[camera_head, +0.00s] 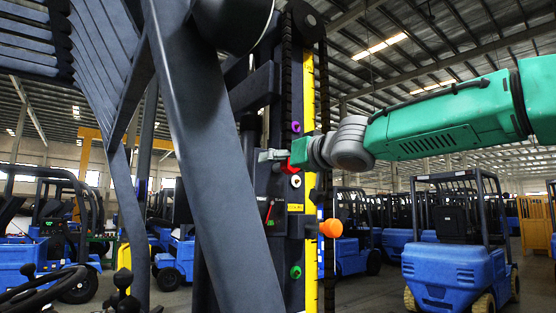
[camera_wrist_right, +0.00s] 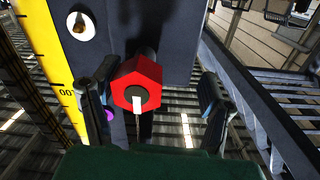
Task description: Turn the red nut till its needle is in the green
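The red hexagonal nut (camera_wrist_right: 148,72) shows in the right wrist view, on a dark stud with a pale rod at its centre. In the head view the red nut (camera_head: 287,168) is partly hidden by my right gripper (camera_head: 272,156). In the wrist view my right gripper (camera_wrist_right: 154,105) is open, its fingers on either side of the nut. The left finger is close to the nut; a clear gap lies at the right finger. A small gauge (camera_head: 268,213) with red and green marks sits lower on the dark mast; its needle reading is too small to tell. My left gripper is not in view.
An orange knob (camera_head: 330,228), a green knob (camera_head: 295,272) and a purple knob (camera_head: 295,127) sit on the mast by a yellow scale strip (camera_head: 310,90). A thick dark beam (camera_head: 205,150) crosses in front. Blue forklifts (camera_head: 455,260) stand behind.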

